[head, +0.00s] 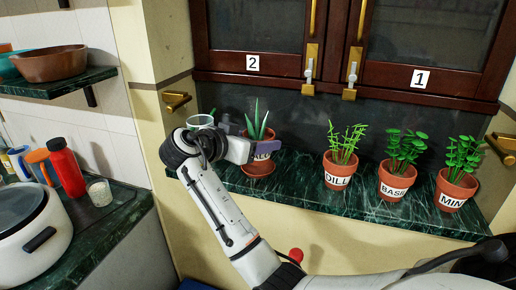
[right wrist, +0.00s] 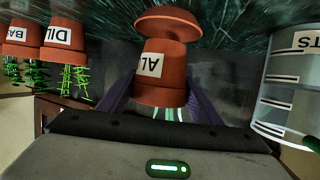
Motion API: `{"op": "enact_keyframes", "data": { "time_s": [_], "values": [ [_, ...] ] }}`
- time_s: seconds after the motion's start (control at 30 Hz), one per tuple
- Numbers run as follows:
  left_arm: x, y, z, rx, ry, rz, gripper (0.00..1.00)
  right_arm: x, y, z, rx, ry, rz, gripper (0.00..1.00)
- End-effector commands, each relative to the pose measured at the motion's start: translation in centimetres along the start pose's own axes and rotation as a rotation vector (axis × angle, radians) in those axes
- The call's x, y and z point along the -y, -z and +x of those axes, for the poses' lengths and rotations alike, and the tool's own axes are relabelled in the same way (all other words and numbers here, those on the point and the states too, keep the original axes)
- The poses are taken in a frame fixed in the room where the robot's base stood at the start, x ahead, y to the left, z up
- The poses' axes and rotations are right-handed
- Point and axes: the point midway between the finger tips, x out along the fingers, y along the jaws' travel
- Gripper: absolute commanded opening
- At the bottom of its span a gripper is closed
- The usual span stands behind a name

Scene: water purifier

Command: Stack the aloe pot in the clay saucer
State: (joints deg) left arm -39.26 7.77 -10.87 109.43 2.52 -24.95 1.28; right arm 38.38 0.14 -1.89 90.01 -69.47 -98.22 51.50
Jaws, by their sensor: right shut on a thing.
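The aloe pot is a terracotta pot with a white label and spiky green leaves (head: 257,122), on the left part of the green marble ledge in the head view. My right gripper (head: 250,145) is shut on it, with a finger on either side. In the right wrist view, which looks upside down, the aloe pot (right wrist: 161,85) sits between the fingers of the right gripper (right wrist: 158,98). The clay saucer (head: 258,170) shows just below and in front of the pot; the wrist view also shows the saucer (right wrist: 168,22) close by the pot's base. I cannot tell whether they touch. My left gripper is out of view.
Pots labelled dill (head: 338,172), basil (head: 394,182) and mint (head: 455,190) stand to the right on the ledge (head: 300,184). A clear marked container (right wrist: 288,95) stands beside the gripper. Cabinet doors with brass handles are behind. A cooker and a red bottle (head: 66,167) are at left.

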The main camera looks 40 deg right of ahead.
Motion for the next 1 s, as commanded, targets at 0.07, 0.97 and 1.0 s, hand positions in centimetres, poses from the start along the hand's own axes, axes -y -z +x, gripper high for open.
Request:
{"op": "enact_keyframes", "data": {
  "time_s": [0.07,0.97,1.0],
  "values": [
    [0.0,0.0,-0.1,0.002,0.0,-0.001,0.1,0.0,-1.2,0.5,-0.001,-0.001,-0.004,0.29],
    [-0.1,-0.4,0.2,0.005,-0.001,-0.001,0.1,0.0,-2.6,0.9,0.0,0.0,-0.001,0.77],
    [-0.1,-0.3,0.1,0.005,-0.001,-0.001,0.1,0.0,-2.5,0.9,0.0,0.0,-0.001,0.77]
  ]
}}
